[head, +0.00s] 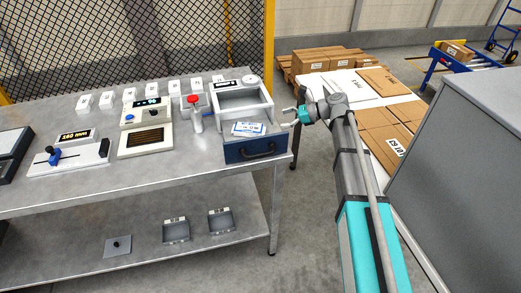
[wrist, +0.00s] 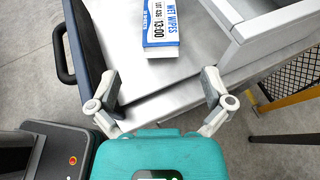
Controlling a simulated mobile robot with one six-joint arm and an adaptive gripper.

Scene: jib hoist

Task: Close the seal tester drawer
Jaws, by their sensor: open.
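The seal tester (head: 262,86) is a light grey box at the right end of the metal bench. Its drawer is pulled out towards the front, with a dark blue front panel (head: 240,153) and a black handle (head: 259,150). A blue and white wet wipes packet (head: 249,129) lies in the drawer, and it also shows in the wrist view (wrist: 161,22). My gripper (head: 291,116) is beside the drawer's right side, open and empty. In the wrist view the handle (wrist: 61,55) is at the upper left, and my open fingers (wrist: 162,82) are at the drawer's near side.
A red-topped bottle (head: 195,112), a sealing device (head: 146,140) and a measuring gauge (head: 70,157) stand left of the tester. Cartons (head: 385,125) lie behind my arm. A grey cabinet (head: 460,170) stands at the right. The floor before the drawer looks clear.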

